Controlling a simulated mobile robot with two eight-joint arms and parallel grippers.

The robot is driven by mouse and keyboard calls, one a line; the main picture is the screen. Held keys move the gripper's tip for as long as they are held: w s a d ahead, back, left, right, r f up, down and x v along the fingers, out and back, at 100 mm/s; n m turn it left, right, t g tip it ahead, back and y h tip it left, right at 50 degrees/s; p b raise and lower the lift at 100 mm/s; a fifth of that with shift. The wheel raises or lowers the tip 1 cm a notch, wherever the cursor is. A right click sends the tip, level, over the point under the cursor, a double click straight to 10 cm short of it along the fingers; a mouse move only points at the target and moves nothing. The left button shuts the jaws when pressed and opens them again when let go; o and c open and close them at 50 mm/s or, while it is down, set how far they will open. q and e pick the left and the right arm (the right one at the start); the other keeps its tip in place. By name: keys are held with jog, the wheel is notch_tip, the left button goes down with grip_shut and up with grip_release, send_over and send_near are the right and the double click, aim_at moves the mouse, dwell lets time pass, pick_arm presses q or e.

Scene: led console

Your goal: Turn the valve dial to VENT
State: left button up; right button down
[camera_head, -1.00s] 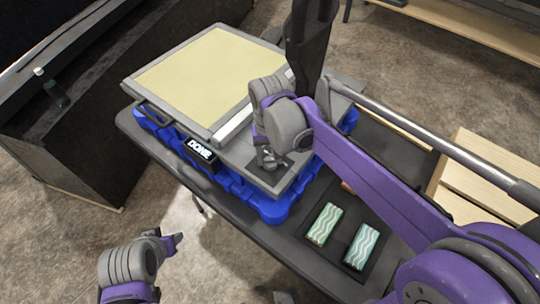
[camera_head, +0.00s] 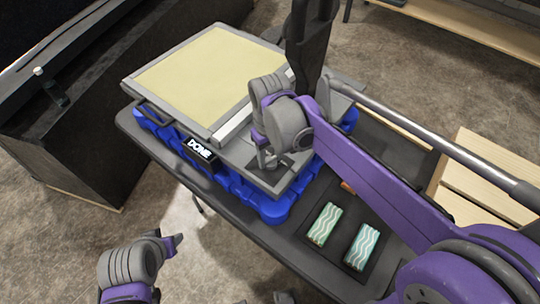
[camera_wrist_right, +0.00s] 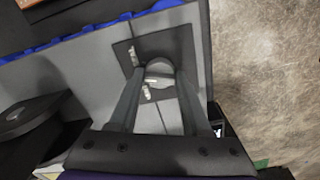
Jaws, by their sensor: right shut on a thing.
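The console (camera_head: 238,151) is grey with a pale yellow panel and sits on a blue base. The valve dial (camera_wrist_right: 158,70) shows in the right wrist view as a rounded grey knob on a dark plate (camera_wrist_right: 185,47) with small pale marks. My right gripper (camera_wrist_right: 158,78) is shut on the dial, with one finger on each side of it. In the head view the right gripper (camera_head: 268,162) hides most of the dial, and I cannot read the marks. My left gripper (camera_head: 172,243) is at the lower left, away from the console; its opening is unclear.
A black DONE sign (camera_head: 199,150) is on the console's front edge. Two green-and-white wavy-patterned blocks (camera_head: 325,223) (camera_head: 362,246) lie in a dark tray to the right. A dark cabinet (camera_head: 85,130) stands at the left. Bare floor lies in front.

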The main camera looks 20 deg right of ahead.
aim_at(270, 159)
jog(key=n, duration=0.6)
jog(key=shift+n, duration=0.3)
jog(key=n, duration=0.6)
jog(key=shift+n, duration=0.3)
jog(key=shift+c, duration=1.8)
grip_release()
notch_tip(270, 159, up, 11)
